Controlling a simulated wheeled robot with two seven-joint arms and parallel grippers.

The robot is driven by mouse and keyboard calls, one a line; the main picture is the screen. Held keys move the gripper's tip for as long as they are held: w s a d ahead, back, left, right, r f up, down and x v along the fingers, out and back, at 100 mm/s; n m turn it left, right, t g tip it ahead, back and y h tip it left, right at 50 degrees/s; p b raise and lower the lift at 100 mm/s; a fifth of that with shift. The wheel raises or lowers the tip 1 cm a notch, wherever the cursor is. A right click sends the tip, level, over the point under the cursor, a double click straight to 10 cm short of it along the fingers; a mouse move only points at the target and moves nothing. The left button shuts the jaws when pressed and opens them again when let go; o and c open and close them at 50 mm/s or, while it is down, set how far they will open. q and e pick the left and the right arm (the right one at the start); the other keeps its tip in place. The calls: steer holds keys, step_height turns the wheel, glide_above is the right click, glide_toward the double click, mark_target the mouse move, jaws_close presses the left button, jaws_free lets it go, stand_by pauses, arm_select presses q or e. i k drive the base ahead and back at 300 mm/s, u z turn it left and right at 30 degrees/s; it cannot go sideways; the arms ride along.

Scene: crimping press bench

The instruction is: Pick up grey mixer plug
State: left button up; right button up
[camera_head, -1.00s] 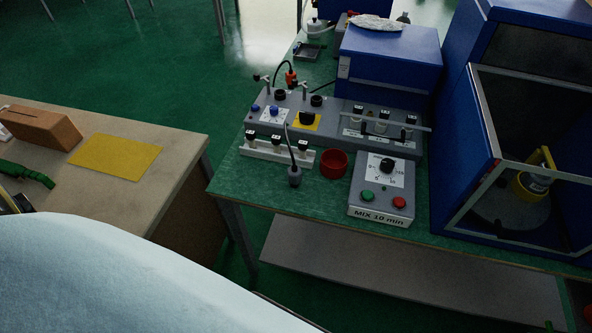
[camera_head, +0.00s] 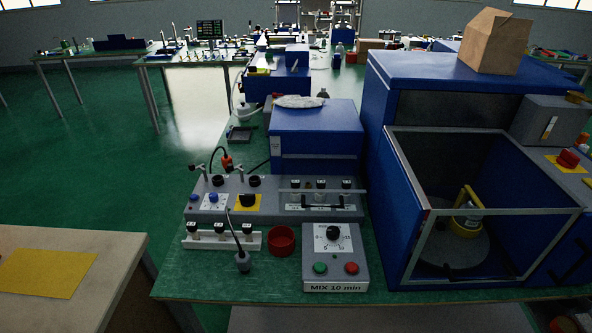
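The grey mixer plug (camera_head: 242,261) stands on the green bench top near its front edge, with a thin dark cable rising from it toward the grey control unit (camera_head: 270,205). It sits between the white rack (camera_head: 222,239) and the grey mixer timer box (camera_head: 334,262) labelled "MIX 10 min". The timer box has a dial, a green button and a red button. Neither of my grippers shows in the head view, so their distance from the plug cannot be seen.
A red round dish (camera_head: 282,241) stands close to the right of the plug. A blue open-fronted cabinet (camera_head: 383,215) fills the right side. A side table with a yellow sheet (camera_head: 45,272) is at the lower left. The bench corner left of the plug is clear.

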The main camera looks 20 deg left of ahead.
mark_target(243, 261)
steer(key=k, duration=1)
steer(key=u, duration=1.1)
steer(key=i, duration=1.15)
steer(key=z, duration=0.45)
